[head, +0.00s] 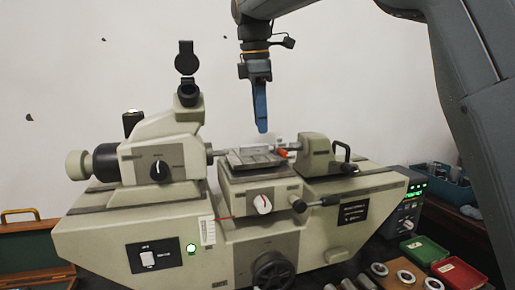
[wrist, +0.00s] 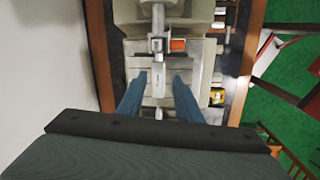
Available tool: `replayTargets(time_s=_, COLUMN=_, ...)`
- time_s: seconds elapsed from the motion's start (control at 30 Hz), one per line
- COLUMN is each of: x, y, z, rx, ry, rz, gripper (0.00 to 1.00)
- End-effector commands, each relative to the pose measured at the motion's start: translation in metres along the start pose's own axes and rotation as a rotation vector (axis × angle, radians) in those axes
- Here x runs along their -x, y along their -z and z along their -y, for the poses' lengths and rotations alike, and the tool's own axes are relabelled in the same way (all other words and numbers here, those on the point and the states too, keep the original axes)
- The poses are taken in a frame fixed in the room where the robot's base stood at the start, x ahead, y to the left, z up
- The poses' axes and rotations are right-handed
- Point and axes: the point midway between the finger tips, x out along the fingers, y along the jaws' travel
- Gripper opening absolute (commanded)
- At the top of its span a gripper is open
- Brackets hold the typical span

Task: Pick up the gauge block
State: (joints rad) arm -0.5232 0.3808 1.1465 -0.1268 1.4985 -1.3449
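My gripper (head: 262,128) points down above the stage of the large beige measuring machine. In the wrist view my gripper (wrist: 159,78) is open, with its two blue fingers apart and no thing gripped. A pale, long bar-like piece (wrist: 159,82) shows below, in the gap between the fingers. A small grey metal piece (wrist: 157,45) and an orange-red piece (wrist: 178,44) lie just beyond the fingertips. The orange-red piece (head: 282,154) also shows at the right of the stage (head: 255,158). I cannot tell for sure which small piece is the gauge block.
The machine's left head (head: 160,158) and right tailstock (head: 316,150) flank the stage. Green tray (head: 424,250), red tray (head: 460,275) and several metal rings (head: 379,269) lie at the front right. A wooden case (head: 32,245) stands at the left.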

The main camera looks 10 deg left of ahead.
Motion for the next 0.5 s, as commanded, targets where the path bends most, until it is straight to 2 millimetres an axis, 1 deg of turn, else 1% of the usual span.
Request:
replayTargets(time_s=0.03, x=-0.004, y=0.007, z=0.002, rx=0.01, ry=0.002, rz=-0.001, gripper=0.32)
replayTargets(time_s=0.1, x=-0.01, y=0.013, z=0.002, rx=0.018, ry=0.0, rz=-0.002, gripper=0.32)
replayTargets(time_s=0.2, x=-0.021, y=0.019, z=0.002, rx=0.023, ry=0.001, rz=-0.003, gripper=0.32)
replayTargets(time_s=0.3, x=-0.035, y=0.023, z=0.0, rx=0.024, ry=0.002, rz=-0.003, gripper=0.32)
replayTargets(time_s=0.4, x=-0.049, y=0.022, z=0.0, rx=0.022, ry=0.001, rz=-0.003, gripper=0.32)
replayTargets(time_s=0.5, x=-0.056, y=0.022, z=0.0, rx=0.021, ry=0.0, rz=-0.003, gripper=0.32)
